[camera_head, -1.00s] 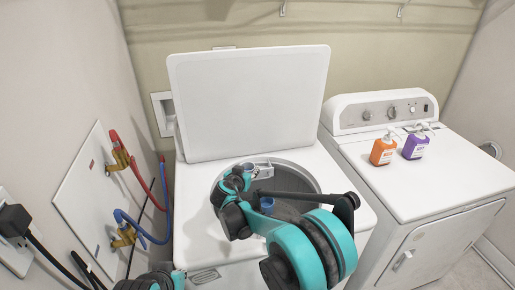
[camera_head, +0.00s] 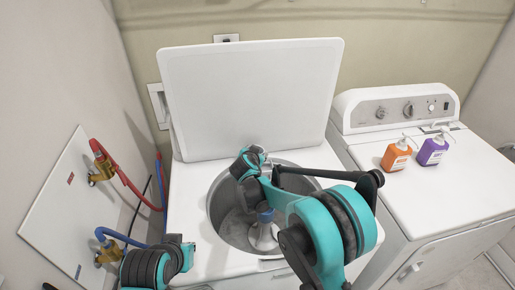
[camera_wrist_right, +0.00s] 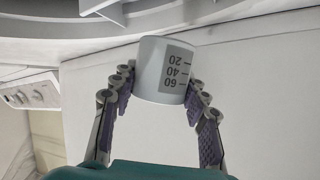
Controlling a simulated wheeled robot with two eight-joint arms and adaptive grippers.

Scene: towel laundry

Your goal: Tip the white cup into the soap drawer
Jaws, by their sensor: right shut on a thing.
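The white cup (camera_wrist_right: 165,70) shows in the right wrist view, tilted, with a grey scale whose numbers read upside down. My right gripper (camera_wrist_right: 163,84) is shut on it, one finger at each side. In the head view my right arm reaches over the washer's drum, and its wrist hides the cup and fingers. The soap drawer is mostly hidden behind that arm; a pale ledge-like part (camera_wrist_right: 108,10) lies above the cup in the wrist view, but I cannot tell if it is the drawer. My left arm shows at the bottom left; its gripper is out of view.
The washer lid (camera_head: 250,98) stands open behind the drum (camera_head: 225,220). An orange bottle (camera_head: 396,156) and a purple bottle (camera_head: 432,151) stand on the dryer (camera_head: 455,195) at the right. Red and blue hoses (camera_head: 128,178) run along the left wall.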

